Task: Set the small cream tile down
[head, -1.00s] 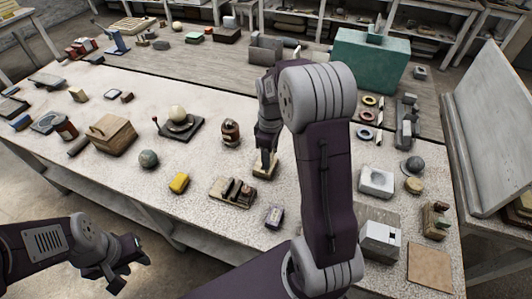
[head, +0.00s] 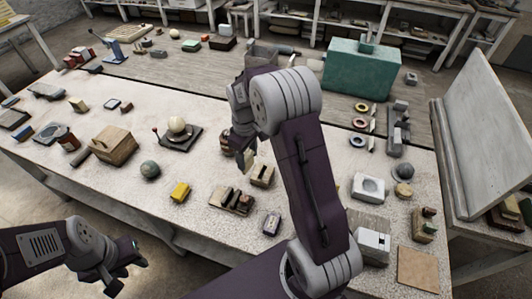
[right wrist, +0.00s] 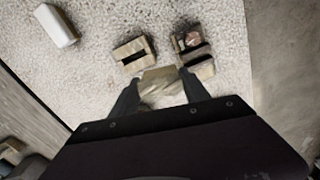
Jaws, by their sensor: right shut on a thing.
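The small cream tile (right wrist: 160,88) is between the two fingers of my right gripper (right wrist: 160,96) in the right wrist view. My right gripper (head: 246,152) is shut on it and holds it over the table. In the head view the tile (head: 249,161) shows just below the fingers, partly hidden by them. It is apart from the slotted wooden block (head: 263,176) near it; the block's empty dark slot (right wrist: 134,57) shows in the right wrist view. My left gripper (head: 128,284) is low at the left, in front of the table, open and empty.
A wooden rack (head: 231,200) with several pieces stands beside the slotted block. A yellow block (head: 180,192), a purple box (head: 271,223) and a green-grey sphere (head: 150,170) are nearby. A white dish block (head: 367,187) is to the right. Bare tabletop (head: 210,165) lies left of my right gripper.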

